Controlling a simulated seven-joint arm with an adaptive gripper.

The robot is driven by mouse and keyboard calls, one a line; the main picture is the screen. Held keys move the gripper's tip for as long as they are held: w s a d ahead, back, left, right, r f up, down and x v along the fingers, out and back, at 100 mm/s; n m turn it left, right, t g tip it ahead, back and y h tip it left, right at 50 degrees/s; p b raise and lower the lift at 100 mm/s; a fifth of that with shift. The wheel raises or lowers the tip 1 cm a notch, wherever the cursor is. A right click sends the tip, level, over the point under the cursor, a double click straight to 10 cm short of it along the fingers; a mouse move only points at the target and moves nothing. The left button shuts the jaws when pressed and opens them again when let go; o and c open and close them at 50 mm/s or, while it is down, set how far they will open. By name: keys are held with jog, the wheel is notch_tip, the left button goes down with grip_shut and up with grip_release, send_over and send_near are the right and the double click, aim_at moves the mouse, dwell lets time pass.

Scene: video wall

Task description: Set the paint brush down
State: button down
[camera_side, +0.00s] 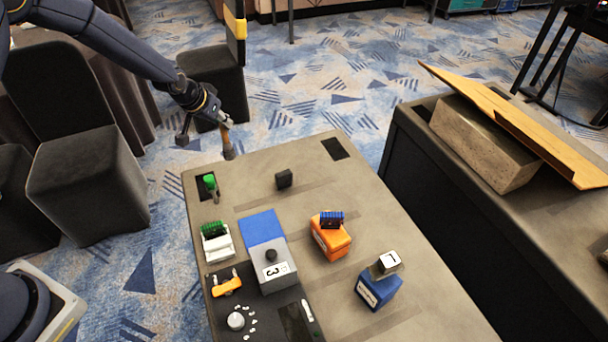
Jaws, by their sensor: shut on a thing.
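My gripper (224,121) is shut on the paint brush (228,142). The part of the brush between the fingers is hidden.
A green-topped item (210,184), a small black block (284,179), a blue and grey box (264,235), an orange block (331,238) and a blue block (379,290) stand on the table. Dark chairs (88,180) stand at left.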

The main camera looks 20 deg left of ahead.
jog(key=s+d+r+m+h, duration=0.1)
jog(key=s+d+r+m, duration=0.1)
jog(key=s+d, duration=0.65)
jog(key=s+d+r+m+h, duration=0.15)
jog(key=s+d, duration=0.45)
jog(key=s, duration=0.6)
jog(key=w+d+f+m, duration=0.1)
jog(key=w+d+f, duration=0.4)
jog(key=w+f, duration=0.7)
jog(key=shift+w+d+g, duration=0.15)
jog(key=shift+w+g, duration=0.15)
jog(key=shift+w, duration=0.25)
jog(key=shift+f, duration=0.25)
jog(key=c, duration=1.1)
grip_release()
